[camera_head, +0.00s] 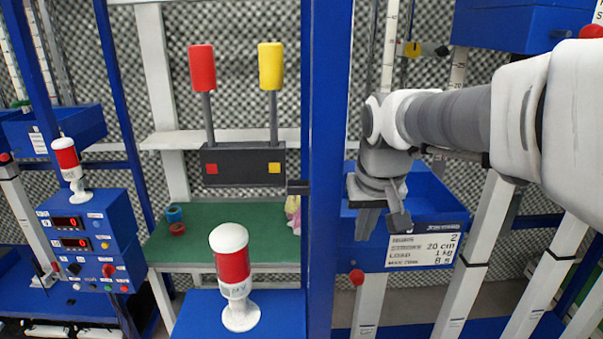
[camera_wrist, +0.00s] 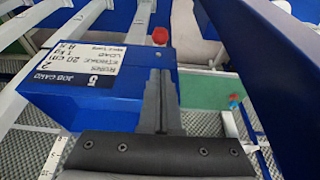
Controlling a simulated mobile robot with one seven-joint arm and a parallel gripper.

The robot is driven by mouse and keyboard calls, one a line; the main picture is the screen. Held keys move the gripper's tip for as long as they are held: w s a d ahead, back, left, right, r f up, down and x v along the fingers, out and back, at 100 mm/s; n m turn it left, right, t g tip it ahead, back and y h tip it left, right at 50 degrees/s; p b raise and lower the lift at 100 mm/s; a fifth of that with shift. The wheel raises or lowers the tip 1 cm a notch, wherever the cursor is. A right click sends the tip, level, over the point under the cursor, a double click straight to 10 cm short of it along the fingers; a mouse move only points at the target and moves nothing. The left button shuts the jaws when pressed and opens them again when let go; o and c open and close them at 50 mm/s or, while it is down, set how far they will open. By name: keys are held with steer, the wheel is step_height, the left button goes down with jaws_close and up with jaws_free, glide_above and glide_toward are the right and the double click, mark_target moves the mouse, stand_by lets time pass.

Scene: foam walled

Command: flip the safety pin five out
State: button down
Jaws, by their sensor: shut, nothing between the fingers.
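No part is visibly labelled as safety pin five. A round red knob (camera_head: 357,277) sits at the lower left of a blue box (camera_head: 365,256) that carries a white job card (camera_head: 422,251). In the wrist view a red knob (camera_wrist: 160,36) shows just past my fingertips, beside the job card (camera_wrist: 92,62), which bears a 5. My gripper (camera_head: 384,225) is in front of the blue box, above and slightly right of the knob in the head view. Its fingers (camera_wrist: 160,76) are shut and empty, apart from the knob in the picture. The knob's mounting is mostly hidden.
A blue upright (camera_head: 327,150) stands left of my gripper. White scaled posts and another blue box (camera_head: 520,25) are at the right. A red-white lamp (camera_head: 232,265), a two-display control box (camera_head: 93,240) and a green bench (camera_head: 215,215) are at the left.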

mark_target(357, 275)
stand_by(0.4)
steer(key=x, duration=1)
steer(key=shift+s, duration=0.1)
steer(key=shift+s+b, duration=0.3)
steer(key=shift+s, duration=1.4)
steer(key=shift+r, duration=0.1)
